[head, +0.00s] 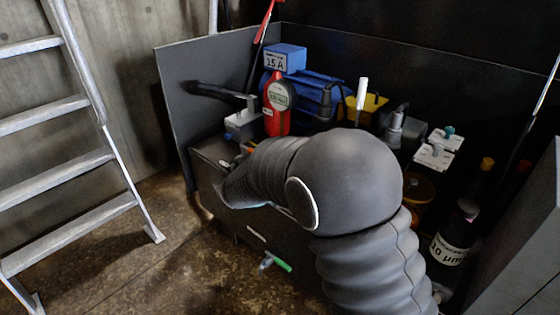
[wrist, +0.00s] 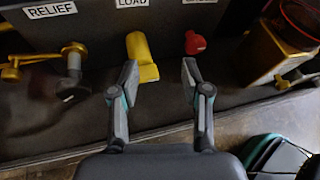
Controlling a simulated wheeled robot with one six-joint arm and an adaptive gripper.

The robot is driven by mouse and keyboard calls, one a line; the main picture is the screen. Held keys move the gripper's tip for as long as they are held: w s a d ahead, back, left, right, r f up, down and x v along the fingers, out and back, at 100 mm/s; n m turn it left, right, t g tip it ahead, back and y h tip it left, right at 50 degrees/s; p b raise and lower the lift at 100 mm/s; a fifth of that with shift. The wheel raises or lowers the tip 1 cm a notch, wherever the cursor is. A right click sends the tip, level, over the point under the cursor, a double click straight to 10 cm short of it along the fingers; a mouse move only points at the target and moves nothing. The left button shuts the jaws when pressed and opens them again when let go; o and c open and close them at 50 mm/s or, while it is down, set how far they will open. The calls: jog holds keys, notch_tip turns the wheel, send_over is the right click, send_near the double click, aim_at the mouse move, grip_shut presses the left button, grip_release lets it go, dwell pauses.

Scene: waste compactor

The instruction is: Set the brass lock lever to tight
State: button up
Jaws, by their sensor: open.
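In the wrist view, my gripper (wrist: 160,72) is open and empty, its two fingers pointing at a dark panel. A yellow handle (wrist: 142,57) under a label reading LOAD lies ahead of the gap, nearer the left fingertip. At the left, a brass-coloured fitting with a lever (wrist: 42,60) sits below the RELIEF label (wrist: 50,9). I cannot tell for sure whether this is the lock lever, and no "tight" mark is readable. In the head view, my arm covers the panel front and hides the gripper.
A red knob (wrist: 195,43) is right of the yellow handle, and a yellow box (wrist: 265,52) is farther right.

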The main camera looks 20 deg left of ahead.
jog(key=a+f+n+t+y, duration=0.35)
jog(key=a+n+t, duration=0.5)
jog(key=a, duration=0.95)
jog(key=shift+n+g, duration=0.85)
jog(key=shift+g, duration=0.1)
jog(key=x, duration=1.4)
jog(key=shift+d+f+p, duration=0.1)
jog(key=shift+f+p, duration=0.2)
jog(key=shift+f, duration=0.05)
grip_shut()
